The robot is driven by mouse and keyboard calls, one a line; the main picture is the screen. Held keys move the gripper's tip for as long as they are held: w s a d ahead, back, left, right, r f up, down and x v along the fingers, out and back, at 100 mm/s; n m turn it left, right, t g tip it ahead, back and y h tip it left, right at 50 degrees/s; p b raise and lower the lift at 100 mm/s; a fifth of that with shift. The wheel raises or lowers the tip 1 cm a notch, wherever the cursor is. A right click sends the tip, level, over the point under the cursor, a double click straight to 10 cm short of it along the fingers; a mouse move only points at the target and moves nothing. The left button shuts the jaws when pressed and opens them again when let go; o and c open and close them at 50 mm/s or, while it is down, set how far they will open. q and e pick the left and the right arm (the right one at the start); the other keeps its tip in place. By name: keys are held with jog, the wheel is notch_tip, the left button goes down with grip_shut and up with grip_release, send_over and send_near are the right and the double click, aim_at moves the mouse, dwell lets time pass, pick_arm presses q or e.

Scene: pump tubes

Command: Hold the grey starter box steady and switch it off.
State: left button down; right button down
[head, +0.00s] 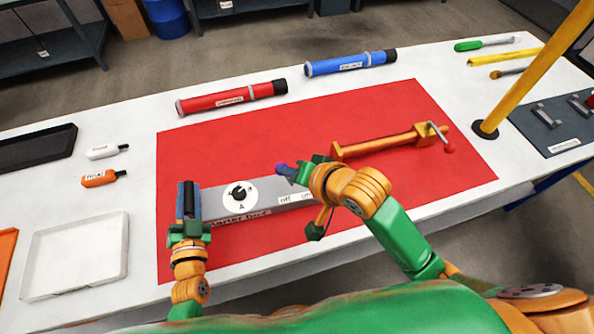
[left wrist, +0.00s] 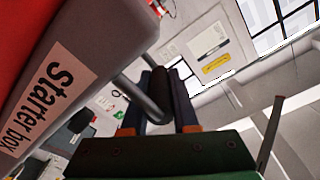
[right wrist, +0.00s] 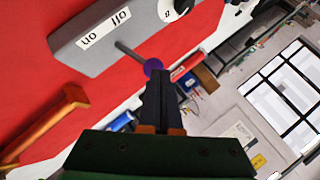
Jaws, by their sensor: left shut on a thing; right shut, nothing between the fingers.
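The grey starter box (head: 262,194) lies on the red mat (head: 340,115), with a round dial (head: 239,194) and "off" (right wrist: 120,17) and "on" (right wrist: 85,42) labels. My left gripper (head: 189,205) is shut on the handle at the box's left end; in the left wrist view the handle (left wrist: 149,100) runs between its fingers. A thin lever with a purple knob (right wrist: 153,67) sticks out from the box in the right wrist view. My right gripper (right wrist: 163,80) is shut and empty, its fingertips right by the knob; I cannot tell if they touch.
An orange tool with a crank (head: 385,145) lies right of the box. Red (head: 232,97) and blue (head: 350,63) tubes lie behind. A yellow post (head: 535,70) stands at right.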

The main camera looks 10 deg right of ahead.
jog(key=shift+r, duration=0.3)
jog(key=shift+r, duration=0.1)
pick_arm(q)
jog(key=shift+f, duration=0.1)
pick_arm(e)
notch_tip(320, 180, up, 10)
dwell(0.6)
